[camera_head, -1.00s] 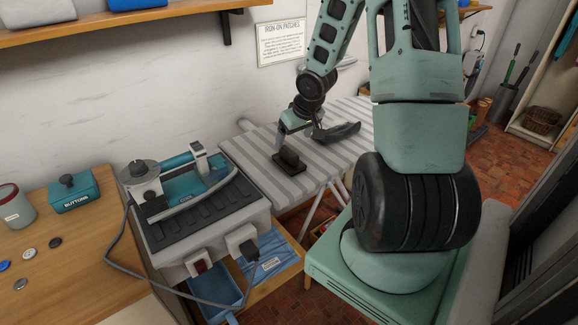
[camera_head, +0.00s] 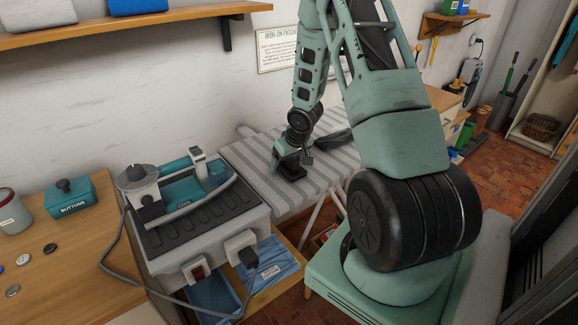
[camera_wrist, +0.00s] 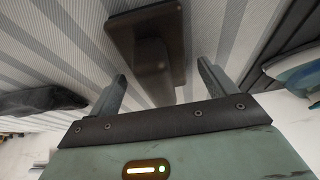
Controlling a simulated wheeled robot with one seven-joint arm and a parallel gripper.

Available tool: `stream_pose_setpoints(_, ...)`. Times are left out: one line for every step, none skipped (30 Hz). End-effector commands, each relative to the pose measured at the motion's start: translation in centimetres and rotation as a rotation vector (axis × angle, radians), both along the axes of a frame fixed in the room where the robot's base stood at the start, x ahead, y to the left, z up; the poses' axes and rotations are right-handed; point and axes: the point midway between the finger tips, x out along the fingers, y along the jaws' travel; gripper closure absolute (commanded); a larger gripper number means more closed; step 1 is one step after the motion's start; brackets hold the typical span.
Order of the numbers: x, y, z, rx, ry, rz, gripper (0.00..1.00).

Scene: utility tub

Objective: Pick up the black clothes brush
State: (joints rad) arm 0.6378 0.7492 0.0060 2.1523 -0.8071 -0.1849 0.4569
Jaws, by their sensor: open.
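The black clothes brush (camera_head: 292,173), a dark flat base with a raised block grip, lies on the striped ironing board (camera_head: 262,189). In the wrist view the brush (camera_wrist: 149,34) is straight ahead of my gripper (camera_wrist: 162,76). The open fingers stand to either side of the near end of its raised grip, with visible room on both sides. I cannot tell how far the fingertips are above the board. In the head view my gripper (camera_head: 288,158) is right over the brush and hides part of it.
A dark, soft-looking item (camera_head: 334,141) lies on the board behind my gripper. An iron (camera_head: 182,190) on its grey station stands left of the board, its cord hanging down. A buttons box (camera_head: 70,196) sits on the wooden table. A shelf (camera_head: 130,20) hangs above.

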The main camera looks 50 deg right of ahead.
Motion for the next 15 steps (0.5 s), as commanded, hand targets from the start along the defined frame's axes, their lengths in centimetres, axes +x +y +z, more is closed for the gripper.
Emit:
stream_pose_setpoints(0.01, 0.00, 0.04, 0.000, 0.000, 0.000, 0.16)
stream_pose_setpoints(0.01, 0.00, 0.04, 0.000, 0.000, 0.000, 0.16)
stream_pose_setpoints(0.01, 0.01, 0.04, 0.000, 0.000, 0.000, 0.19)
stream_pose_setpoints(0.01, 0.01, 0.04, 0.000, 0.000, 0.000, 0.28)
stream_pose_setpoints(0.01, 0.01, 0.04, 0.000, 0.000, 0.000, 0.36)
stream_pose_setpoints(0.00, 0.01, 0.04, 0.000, 0.000, 0.000, 0.47)
stream_pose_setpoints(-0.01, 0.01, 0.05, 0.000, 0.000, 0.000, 0.55)
stream_pose_setpoints(-0.01, 0.01, 0.05, 0.000, 0.000, 0.000, 0.64)
stream_pose_setpoints(0.00, 0.01, 0.05, 0.000, 0.000, 0.000, 0.69)
stream_pose_setpoints(-0.01, 0.01, 0.05, 0.000, 0.000, 0.000, 0.69)
stream_pose_setpoints(0.01, 0.00, 0.08, 0.000, -0.001, 0.000, 0.69)
stream_pose_setpoints(0.01, 0.00, 0.08, 0.000, -0.001, 0.000, 0.69)
stream_pose_setpoints(0.01, 0.00, 0.08, 0.000, -0.001, 0.000, 0.69)
stream_pose_setpoints(0.01, 0.00, 0.08, 0.000, -0.001, 0.000, 0.69)
stream_pose_setpoints(0.02, 0.00, 0.09, 0.000, -0.001, 0.000, 0.69)
